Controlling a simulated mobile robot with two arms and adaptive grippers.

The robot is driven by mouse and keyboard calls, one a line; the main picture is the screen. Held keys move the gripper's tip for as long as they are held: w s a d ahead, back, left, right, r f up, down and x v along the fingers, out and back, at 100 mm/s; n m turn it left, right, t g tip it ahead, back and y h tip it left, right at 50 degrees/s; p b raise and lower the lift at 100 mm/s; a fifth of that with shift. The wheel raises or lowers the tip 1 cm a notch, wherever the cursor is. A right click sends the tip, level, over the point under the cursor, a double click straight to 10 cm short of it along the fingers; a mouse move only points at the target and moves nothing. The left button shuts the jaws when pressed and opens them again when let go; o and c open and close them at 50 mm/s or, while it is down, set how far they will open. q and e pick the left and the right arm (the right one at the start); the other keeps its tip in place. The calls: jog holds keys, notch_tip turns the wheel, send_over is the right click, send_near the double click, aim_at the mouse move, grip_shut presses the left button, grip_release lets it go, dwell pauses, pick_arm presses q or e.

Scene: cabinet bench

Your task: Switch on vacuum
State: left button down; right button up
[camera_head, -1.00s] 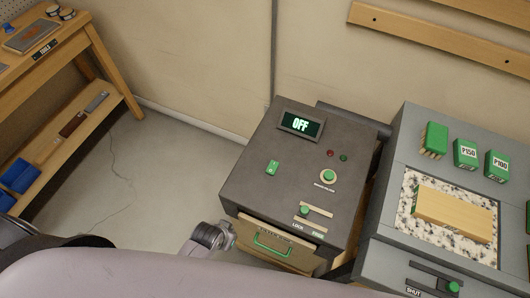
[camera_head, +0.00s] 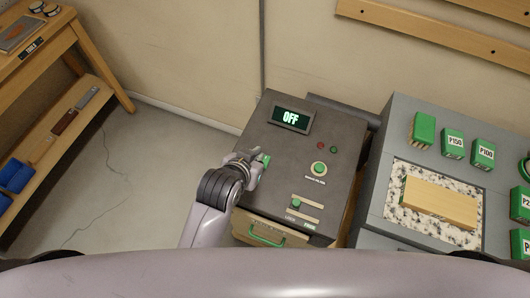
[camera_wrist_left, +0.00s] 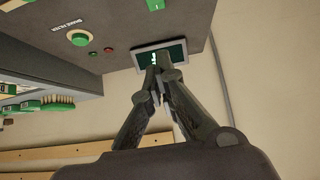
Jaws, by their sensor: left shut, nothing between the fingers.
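The grey vacuum unit (camera_head: 275,150) has a display (camera_head: 291,118) that reads OFF. Its green switch (camera_head: 264,161) is on the top at the left, partly covered by my left gripper (camera_head: 258,159). A round green button (camera_head: 318,168) with red and green lights is to its right. My left gripper is shut and empty, its tips at the switch in the head view; I cannot tell whether they touch it. In the left wrist view the shut fingertips (camera_wrist_left: 157,77) overlap the display (camera_wrist_left: 177,50), and the green switch (camera_wrist_left: 155,5) is at the top edge. My right gripper is not in view.
A lock slider (camera_head: 296,200) and a drawer with a green handle (camera_head: 267,240) are on the unit's front part. A wooden shelf (camera_head: 100,70) stands at the left.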

pick_arm(q)
jog(key=shift+f, duration=0.1)
jog(key=p, duration=0.1)
send_over(267, 160)
notch_tip(267, 160, down, 7)
jog(key=shift+s+r, duration=0.1)
jog(key=shift+r, duration=0.05)
notch_tip(267, 160, down, 2)
jog(key=shift+f+p, duration=0.25)
jog(key=shift+p, duration=0.15)
jog(key=shift+f, duration=0.9)
